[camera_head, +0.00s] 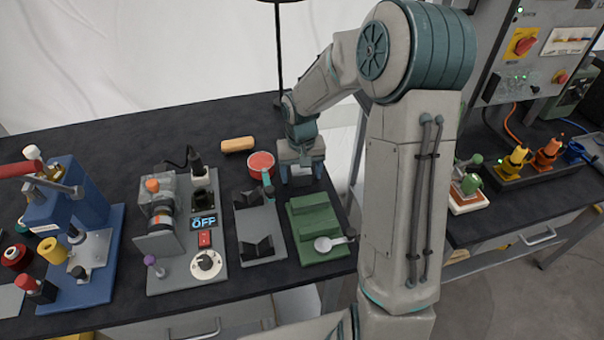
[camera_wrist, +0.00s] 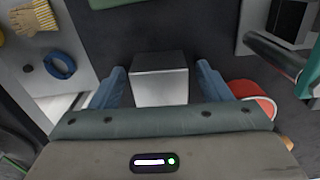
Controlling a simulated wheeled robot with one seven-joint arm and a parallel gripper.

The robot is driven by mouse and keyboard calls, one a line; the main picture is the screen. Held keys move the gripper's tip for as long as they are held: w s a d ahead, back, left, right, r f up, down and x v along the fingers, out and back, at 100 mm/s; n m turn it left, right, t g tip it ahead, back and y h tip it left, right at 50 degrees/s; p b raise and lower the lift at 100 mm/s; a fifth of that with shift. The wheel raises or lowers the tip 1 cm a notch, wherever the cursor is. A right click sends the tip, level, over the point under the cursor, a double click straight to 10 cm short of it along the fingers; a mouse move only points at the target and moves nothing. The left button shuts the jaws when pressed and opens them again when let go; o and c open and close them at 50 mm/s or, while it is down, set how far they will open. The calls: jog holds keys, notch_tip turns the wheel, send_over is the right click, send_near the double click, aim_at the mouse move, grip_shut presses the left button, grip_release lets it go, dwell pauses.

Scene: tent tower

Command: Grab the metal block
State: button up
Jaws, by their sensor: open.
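The metal block (camera_wrist: 160,80) is a plain silver-grey box on the dark bench top. In the wrist view it sits between the two blue fingers of my gripper (camera_wrist: 160,92), with a visible gap on each side. My gripper is open. In the head view my gripper (camera_head: 302,170) points down at the back right of the bench, just right of a red round container (camera_head: 261,163). The block is not clearly visible there, hidden by the gripper.
The red container also shows right of the fingers in the wrist view (camera_wrist: 255,95). A green fixture (camera_head: 312,225) with a round-ended tool and a grey V-block fixture (camera_head: 255,225) stand in front. Machines fill the left bench.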

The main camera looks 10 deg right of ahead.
jog(key=c, duration=1.2)
jog(key=shift+r, duration=0.1)
